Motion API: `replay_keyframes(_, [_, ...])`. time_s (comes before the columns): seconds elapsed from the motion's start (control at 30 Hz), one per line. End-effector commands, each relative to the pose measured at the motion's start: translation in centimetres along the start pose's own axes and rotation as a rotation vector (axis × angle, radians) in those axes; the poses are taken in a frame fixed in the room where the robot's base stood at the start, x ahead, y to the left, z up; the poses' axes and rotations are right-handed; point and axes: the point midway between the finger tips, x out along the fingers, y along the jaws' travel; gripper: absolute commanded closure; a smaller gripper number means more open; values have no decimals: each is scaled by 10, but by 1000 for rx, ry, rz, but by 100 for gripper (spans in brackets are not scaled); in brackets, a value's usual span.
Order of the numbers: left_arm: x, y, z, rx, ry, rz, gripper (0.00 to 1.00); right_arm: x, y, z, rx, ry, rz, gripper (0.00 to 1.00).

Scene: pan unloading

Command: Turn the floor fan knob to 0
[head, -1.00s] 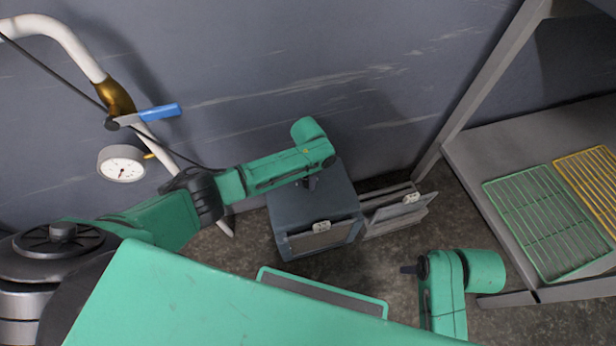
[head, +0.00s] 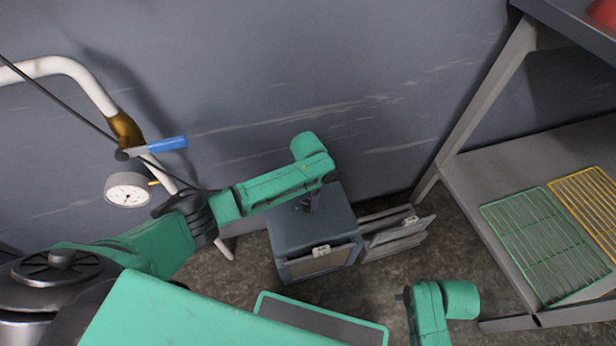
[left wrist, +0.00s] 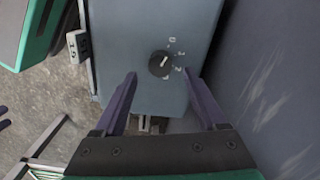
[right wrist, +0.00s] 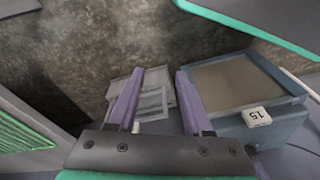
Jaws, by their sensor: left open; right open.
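The floor fan (head: 290,232) is a blue-grey box on the floor against the wall, with a mesh front. Its round black knob (left wrist: 161,64) shows on the top face in the left wrist view, with printed numbers along its right side. The knob's pale pointer slants up and right, near the 0 and 1 side; its exact setting is hard to read. My left gripper (left wrist: 160,77) is open above the box, its fingers either side of and just below the knob in the picture. My right gripper (right wrist: 160,75) is open and empty, above the floor near the fan.
Slatted grey metal panels (head: 398,236) stand right of the fan. A shelf (head: 470,168) with green (head: 550,245) and yellow racks is at right. A white pipe (head: 75,70) with a blue-handled valve (head: 167,145) and gauge (head: 128,189) is at left.

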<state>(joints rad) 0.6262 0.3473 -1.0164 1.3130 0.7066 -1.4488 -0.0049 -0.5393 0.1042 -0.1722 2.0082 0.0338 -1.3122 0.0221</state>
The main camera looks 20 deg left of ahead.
Motion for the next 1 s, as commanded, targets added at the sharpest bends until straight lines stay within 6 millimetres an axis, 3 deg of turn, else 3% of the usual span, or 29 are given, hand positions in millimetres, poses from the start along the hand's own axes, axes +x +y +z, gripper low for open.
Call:
replay_keyframes(0.03, [-18, 0, 0, -1, 3, -1, 26, 6, 2, 3, 3, -7, 5, 50])
replay_keyframes(0.2, [-63, 0, 0, -1, 2, -1, 26, 43, 10, 22, 13, -20, 23, 50])
replay_keyframes(0.4, [-95, 0, 0, -1, 1, 0, 26, 69, 17, 42, 18, -27, 35, 50])
replay_keyframes(1.0, [-98, 2, 0, -1, 2, 2, 26, 74, 18, 46, 19, -27, 37, 50])
